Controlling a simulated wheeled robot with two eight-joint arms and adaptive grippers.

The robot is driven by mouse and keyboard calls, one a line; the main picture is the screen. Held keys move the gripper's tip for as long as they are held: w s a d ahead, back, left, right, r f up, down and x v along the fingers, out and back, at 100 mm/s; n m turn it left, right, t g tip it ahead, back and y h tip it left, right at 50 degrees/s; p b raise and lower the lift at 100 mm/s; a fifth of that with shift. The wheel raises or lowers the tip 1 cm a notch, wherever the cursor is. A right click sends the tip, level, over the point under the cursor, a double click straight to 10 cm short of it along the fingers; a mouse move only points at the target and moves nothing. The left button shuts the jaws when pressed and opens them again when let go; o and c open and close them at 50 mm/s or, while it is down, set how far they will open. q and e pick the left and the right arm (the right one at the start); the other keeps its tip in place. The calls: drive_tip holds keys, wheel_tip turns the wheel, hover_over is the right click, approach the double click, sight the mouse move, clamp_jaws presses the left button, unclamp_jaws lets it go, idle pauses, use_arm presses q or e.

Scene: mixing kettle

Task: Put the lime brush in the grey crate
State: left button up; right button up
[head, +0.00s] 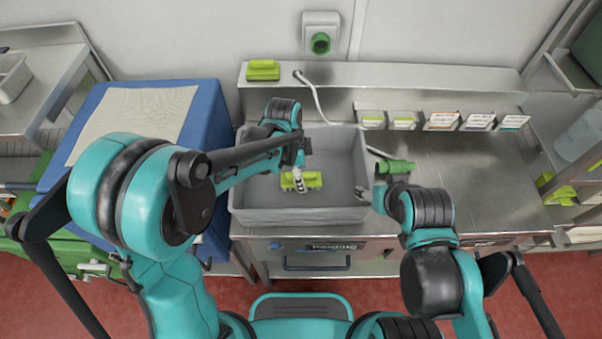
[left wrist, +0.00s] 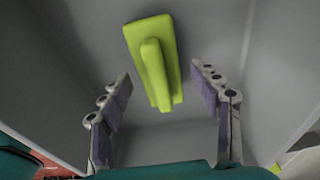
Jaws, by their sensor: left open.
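A lime brush (head: 314,180) lies inside the grey crate (head: 345,214), on its floor near the front. It also shows in the left wrist view (left wrist: 165,50), with a flat base and a raised handle. My left gripper (head: 298,182) reaches down into the crate over the brush and covers part of it in the head view. In the left wrist view its two fingers (left wrist: 163,100) are apart, with the brush beyond and between the tips and nothing gripped. My right gripper (head: 376,188) is by the crate's right wall; its fingers are too small to read.
Another lime brush (head: 263,70) sits on the back ledge. A green nozzle (head: 396,167) on a white hose lies right of the crate. Labelled bins (head: 443,121) line the back. The steel counter (head: 480,175) on the right is mostly clear. A blue-covered stand (head: 205,115) is at left.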

use_arm(q)
wheel_tip(320, 180, up, 12)
drive_tip(key=a+p, duration=0.2)
drive_tip(key=p, duration=0.1)
drive_tip(key=s+a+r+n+t+y, duration=0.1)
drive_tip(key=s+a+n+t, duration=0.2)
drive_tip(key=s+a+n, duration=0.3)
drive_tip(key=s+a+r+n+t, duration=0.2)
drive_tip(key=s+a+n+t, duration=0.2)
drive_tip(key=a+n, duration=0.5)
drive_tip(key=s+n, duration=0.2)
drive_tip(key=shift+a+r+n+y, duration=0.25)
drive_tip(key=shift+a+n+y, duration=0.05)
drive_tip(key=shift+a+y, duration=0.1)
drive_tip(key=shift+s, duration=0.1)
